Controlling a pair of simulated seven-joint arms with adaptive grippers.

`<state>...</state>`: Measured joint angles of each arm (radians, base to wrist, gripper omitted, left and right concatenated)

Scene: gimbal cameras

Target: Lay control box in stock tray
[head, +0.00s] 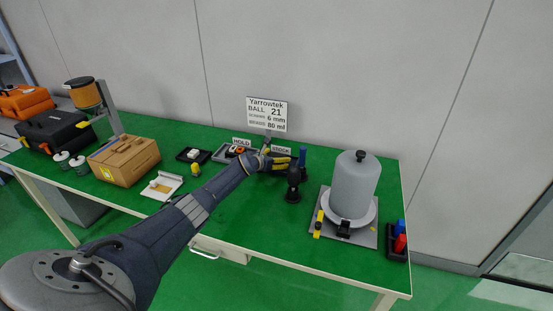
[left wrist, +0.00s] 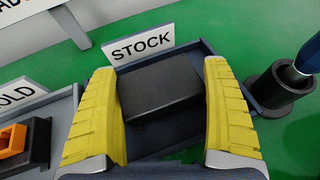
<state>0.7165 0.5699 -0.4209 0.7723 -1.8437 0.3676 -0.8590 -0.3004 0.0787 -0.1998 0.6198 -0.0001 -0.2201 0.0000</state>
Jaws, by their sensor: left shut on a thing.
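The control box (left wrist: 160,85) is a plain dark box between the yellow fingers of my left gripper (left wrist: 160,72) in the left wrist view. The gripper is shut on it. The dark blue-grey stock tray (left wrist: 150,140) lies directly beneath the box, behind which stands the white STOCK sign (left wrist: 141,45). I cannot tell whether the box touches the tray floor. In the head view my left gripper (head: 283,160) is at the STOCK sign (head: 281,150) and hides most of the tray and box. My right gripper is not in view.
The hold tray (left wrist: 68,115) with an orange-and-black part (left wrist: 22,142) is left of the stock tray. A dark round holder (left wrist: 283,90) with a blue tool stands close right.

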